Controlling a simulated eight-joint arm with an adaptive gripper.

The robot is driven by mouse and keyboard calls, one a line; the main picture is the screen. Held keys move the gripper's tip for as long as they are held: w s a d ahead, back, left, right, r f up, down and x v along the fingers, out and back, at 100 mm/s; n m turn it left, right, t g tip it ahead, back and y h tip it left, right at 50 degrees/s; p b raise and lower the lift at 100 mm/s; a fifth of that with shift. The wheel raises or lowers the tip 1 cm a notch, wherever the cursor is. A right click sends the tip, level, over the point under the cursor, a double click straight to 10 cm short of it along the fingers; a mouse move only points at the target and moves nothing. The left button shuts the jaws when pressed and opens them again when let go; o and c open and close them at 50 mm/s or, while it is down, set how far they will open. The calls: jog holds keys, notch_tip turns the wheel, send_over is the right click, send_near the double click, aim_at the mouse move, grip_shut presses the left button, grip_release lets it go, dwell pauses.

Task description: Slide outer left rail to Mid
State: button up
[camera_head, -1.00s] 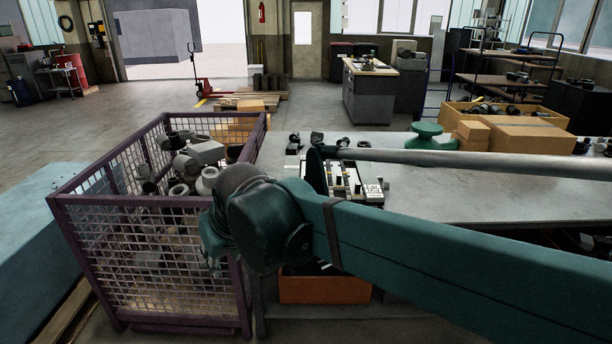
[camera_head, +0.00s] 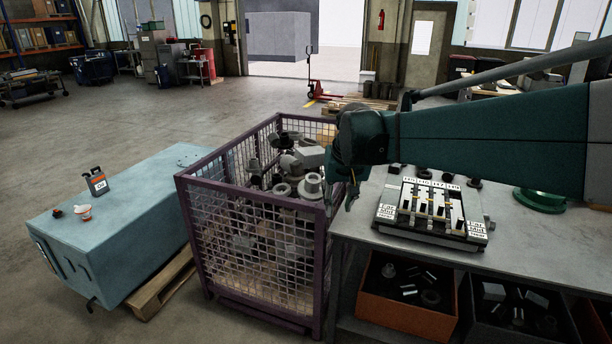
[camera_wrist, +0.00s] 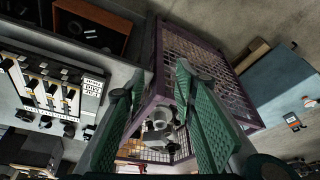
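The slider panel (camera_head: 432,212) lies on the workbench in the head view, with several parallel rails and Far, Mid and Near labels at both sides. The outer left rail (camera_head: 405,203) is at its left end; I cannot tell its exact setting. The panel also shows at the left of the wrist view (camera_wrist: 50,88). My gripper (camera_head: 352,192) hangs left of the panel, by the right rim of the mesh crate, apart from the panel. In the wrist view its green fingers (camera_wrist: 153,84) are spread with nothing between them.
The purple mesh crate (camera_head: 262,222) full of metal parts stands left of the workbench (camera_head: 352,228). Orange (camera_head: 410,305) and dark bins sit under the bench.

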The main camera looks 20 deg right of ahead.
jog(key=w+d+m+g+p, duration=0.1)
jog(key=w+d+p, duration=0.2)
jog(key=w+d, duration=0.5)
jog(key=m+g+y+p, duration=0.1)
jog(key=m+g+p, duration=0.25)
jog(key=p, duration=0.35)
send_over(407, 198)
jog(key=a, duration=0.1)
jog(key=shift+m+t, duration=0.25)
jog(key=shift+t, duration=0.1)
notch_tip(407, 198, down, 11)
jog(key=shift+r, duration=0.2)
jog(key=shift+s+d+f, duration=0.1)
jog(key=shift+d+f, duration=0.25)
jog(key=shift+d, duration=0.1)
jog(key=shift+f, duration=0.15)
jog(key=shift+f+p, duration=0.35)
jog(key=shift+f, duration=3.4)
jog(key=shift+c, duration=0.2)
grip_shut()
